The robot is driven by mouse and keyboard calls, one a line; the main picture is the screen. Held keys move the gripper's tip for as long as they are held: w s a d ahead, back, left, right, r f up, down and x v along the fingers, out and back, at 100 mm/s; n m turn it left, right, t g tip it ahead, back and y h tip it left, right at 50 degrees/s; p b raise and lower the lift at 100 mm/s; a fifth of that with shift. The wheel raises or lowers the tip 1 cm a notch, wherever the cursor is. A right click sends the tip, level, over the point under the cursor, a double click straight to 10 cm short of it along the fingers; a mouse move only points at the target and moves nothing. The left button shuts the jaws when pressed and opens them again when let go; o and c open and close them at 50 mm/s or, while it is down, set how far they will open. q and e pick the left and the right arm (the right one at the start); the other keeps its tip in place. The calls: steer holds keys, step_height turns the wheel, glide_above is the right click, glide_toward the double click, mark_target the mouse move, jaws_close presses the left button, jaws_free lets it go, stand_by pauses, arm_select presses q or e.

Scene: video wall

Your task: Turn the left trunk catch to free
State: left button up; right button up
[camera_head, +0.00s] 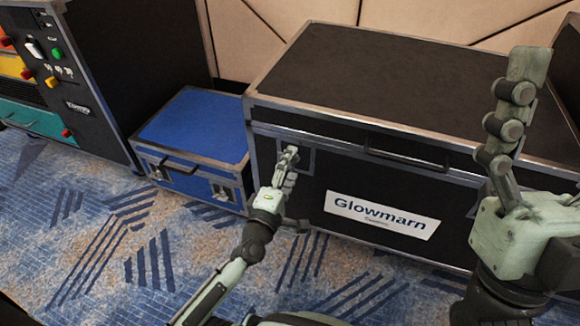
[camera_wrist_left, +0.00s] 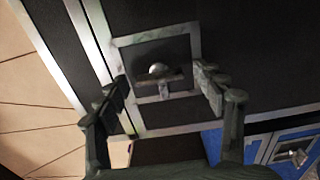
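The large black trunk (camera_head: 400,90) has silver edges and a "Glowmarn" label. Its left catch is in a silver-framed square on the front, behind my left gripper (camera_head: 287,160) in the head view. In the left wrist view the catch (camera_wrist_left: 158,71) shows as a round metal knob with a flat crosspiece and a short stem. My left gripper (camera_wrist_left: 165,92) is open, with one finger on each side of the catch and gaps between. My right gripper (camera_head: 510,110) is raised in front of the trunk's right part, seen side-on; its opening cannot be told.
A smaller blue case (camera_head: 200,130) stands on the floor left of the trunk. A black rack unit (camera_head: 110,70) with coloured knobs is farther left. A handle (camera_head: 405,158) sits on the trunk's front. Patterned blue carpet (camera_head: 110,240) lies clear in front.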

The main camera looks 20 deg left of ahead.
arm_select(q)
steer(key=s, duration=1.2)
steer(key=shift+a, duration=0.2)
steer(key=shift+r, duration=0.1)
